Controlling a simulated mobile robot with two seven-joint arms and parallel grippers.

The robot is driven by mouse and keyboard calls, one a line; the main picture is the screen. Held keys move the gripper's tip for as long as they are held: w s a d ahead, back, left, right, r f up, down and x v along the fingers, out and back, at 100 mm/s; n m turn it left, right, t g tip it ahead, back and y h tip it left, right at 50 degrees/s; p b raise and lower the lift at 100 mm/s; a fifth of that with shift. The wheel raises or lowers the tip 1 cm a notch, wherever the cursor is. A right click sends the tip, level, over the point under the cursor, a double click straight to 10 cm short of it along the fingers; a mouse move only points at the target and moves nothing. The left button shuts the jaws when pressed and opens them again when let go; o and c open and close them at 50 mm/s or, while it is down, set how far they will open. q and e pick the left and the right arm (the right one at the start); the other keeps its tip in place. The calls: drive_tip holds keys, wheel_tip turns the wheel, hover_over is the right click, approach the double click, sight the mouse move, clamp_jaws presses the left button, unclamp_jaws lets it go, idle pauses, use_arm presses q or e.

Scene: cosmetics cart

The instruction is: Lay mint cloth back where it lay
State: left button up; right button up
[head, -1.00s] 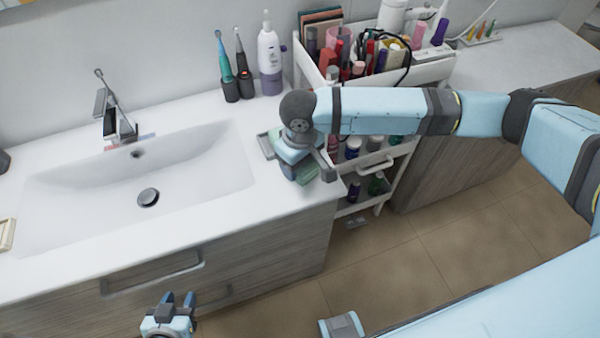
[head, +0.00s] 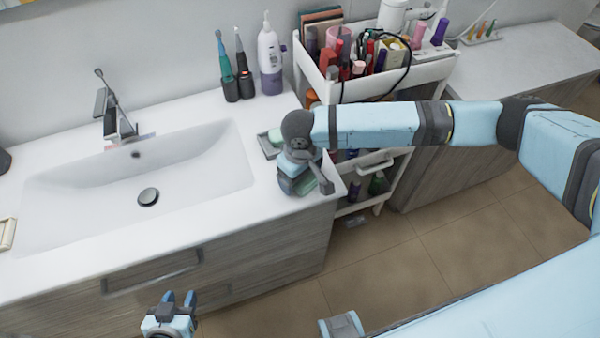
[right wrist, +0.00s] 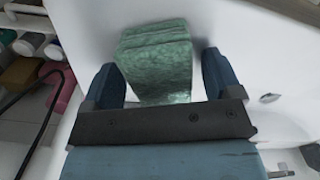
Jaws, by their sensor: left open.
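The mint cloth (right wrist: 157,62) is a folded green pad, seen between the fingers of my right gripper (right wrist: 160,80) in the right wrist view. These fingers are apart, with a narrow light gap showing beside the cloth on the right. In the head view, the right gripper (head: 302,182) is at the counter's right end and mostly hides the cloth, of which a green part (head: 297,188) shows. Whether the cloth rests fully on the counter cannot be told. My left gripper (head: 178,302) is open and empty, low in front of the drawers.
A soap dish (head: 267,148) with pale green soap lies just behind the right gripper. The white sink (head: 90,190) is to the left. Toothbrushes and a bottle (head: 270,60) stand behind. A loaded white cart (head: 430,75) stands close on the right.

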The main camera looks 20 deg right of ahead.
wheel_tip(320, 180, up, 12)
drive_tip(key=shift+r, duration=0.2)
idle(0.4)
idle(0.4)
drive_tip(key=s+a+f+n+t+y, duration=0.2)
drive_tip(key=s+a+f+y, duration=0.15)
drive_tip(key=s+a, duration=0.45)
drive_tip(key=s+d+f+m+t+h, duration=0.1)
drive_tip(key=s+d+f+m+h, duration=0.15)
drive_tip(key=s+d, duration=0.6)
drive_tip(key=s+d+f+m+t+h, duration=0.15)
drive_tip(key=s+d+f, duration=0.35)
drive_tip(key=d, duration=0.6)
drive_tip(key=w+a+f+t+y+p, duration=0.3)
drive_tip(key=w+a+f+t+p, duration=0.1)
drive_tip(key=a+f+t+p, duration=0.1)
drive_tip(key=shift+w+a+f+t+p, duration=0.2)
drive_tip(key=shift+a+f+t+p, duration=0.1)
drive_tip(key=shift+a+f+t, duration=0.35)
